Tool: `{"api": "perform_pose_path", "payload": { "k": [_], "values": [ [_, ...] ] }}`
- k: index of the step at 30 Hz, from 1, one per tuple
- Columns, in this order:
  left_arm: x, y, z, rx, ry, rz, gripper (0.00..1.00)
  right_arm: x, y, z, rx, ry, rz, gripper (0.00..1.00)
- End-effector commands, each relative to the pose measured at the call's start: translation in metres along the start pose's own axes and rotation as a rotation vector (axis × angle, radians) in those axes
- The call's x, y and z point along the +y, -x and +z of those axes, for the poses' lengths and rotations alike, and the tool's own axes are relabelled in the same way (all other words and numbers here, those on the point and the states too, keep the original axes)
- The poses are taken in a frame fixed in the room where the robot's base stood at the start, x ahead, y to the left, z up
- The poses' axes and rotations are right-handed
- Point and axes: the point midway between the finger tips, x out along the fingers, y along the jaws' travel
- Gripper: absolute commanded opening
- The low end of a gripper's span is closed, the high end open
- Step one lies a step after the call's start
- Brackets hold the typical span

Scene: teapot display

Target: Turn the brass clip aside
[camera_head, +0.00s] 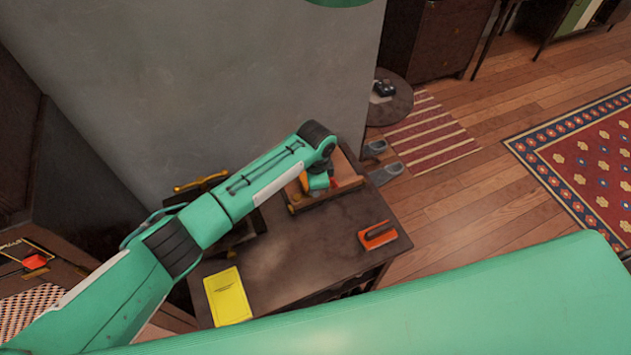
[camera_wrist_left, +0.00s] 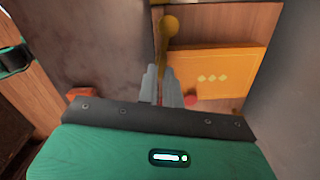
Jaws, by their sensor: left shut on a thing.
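The brass clip (camera_wrist_left: 169,28), a thin gold bar with a round knob, shows in the left wrist view just beyond my fingertips. My left gripper (camera_wrist_left: 160,80) is shut on its lower part; the fingers hide the exact grip. In the head view my left gripper (camera_head: 317,190) reaches down into a wooden tray-like box (camera_head: 345,187) at the table's back edge. There my wrist hides the fingertips and the clip. My right gripper is not in view.
An orange-yellow box with diamond marks (camera_wrist_left: 215,78) lies close to the fingers, with a small red thing (camera_wrist_left: 191,100) beside them. On the dark table (camera_head: 300,255) are a yellow booklet (camera_head: 227,297), an orange brush-like object (camera_head: 378,236) and a dark stand with a brass bar (camera_head: 200,183).

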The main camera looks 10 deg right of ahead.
Motion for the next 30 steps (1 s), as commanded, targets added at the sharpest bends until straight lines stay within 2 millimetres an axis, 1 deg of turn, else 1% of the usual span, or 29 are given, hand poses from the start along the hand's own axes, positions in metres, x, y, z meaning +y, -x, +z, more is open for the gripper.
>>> {"api": "perform_pose_path", "payload": {
  "k": [1, 3, 12, 19, 30],
  "values": [
    [0.000, 0.004, -0.001, 0.002, 0.035, 0.001, 0.00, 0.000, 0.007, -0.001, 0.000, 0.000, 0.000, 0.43],
    [-0.001, 0.004, 0.000, 0.001, 0.082, 0.001, 0.00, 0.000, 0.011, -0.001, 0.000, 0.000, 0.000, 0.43],
    [-0.003, 0.002, 0.000, 0.002, 0.221, -0.001, 0.00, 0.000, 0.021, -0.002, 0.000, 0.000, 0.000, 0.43],
    [-0.003, 0.002, 0.000, 0.002, 0.259, -0.002, 0.00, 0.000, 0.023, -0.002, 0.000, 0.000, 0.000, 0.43],
    [-0.004, 0.002, 0.000, 0.002, 0.264, -0.003, 0.00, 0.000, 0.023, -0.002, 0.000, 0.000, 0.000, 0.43]
  ]
}}
